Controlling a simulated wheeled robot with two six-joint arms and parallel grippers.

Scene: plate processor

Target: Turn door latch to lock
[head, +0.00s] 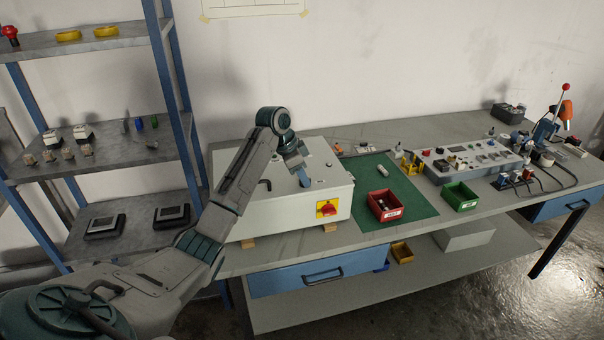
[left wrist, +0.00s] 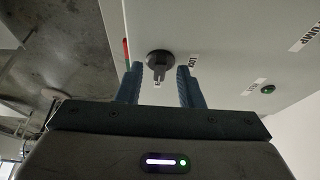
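The door latch (left wrist: 159,60) is a dark grey round knob with a short handle on the pale enclosure door. In the left wrist view it shows between and just beyond my left gripper's fingertips (left wrist: 159,72). The two blue fingers are apart, one on each side of the handle, with gaps visible. In the head view my left gripper (head: 304,179) points down at the top of the white enclosure (head: 341,201) and hides the latch. My right gripper is in neither view.
A red and yellow rotary switch (head: 327,208) is on the enclosure's front. A green mat (head: 420,208) with a red bin (head: 385,206) lies to the right. A green indicator (left wrist: 268,89) and printed labels sit near the latch. Blue shelving (head: 180,85) stands left.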

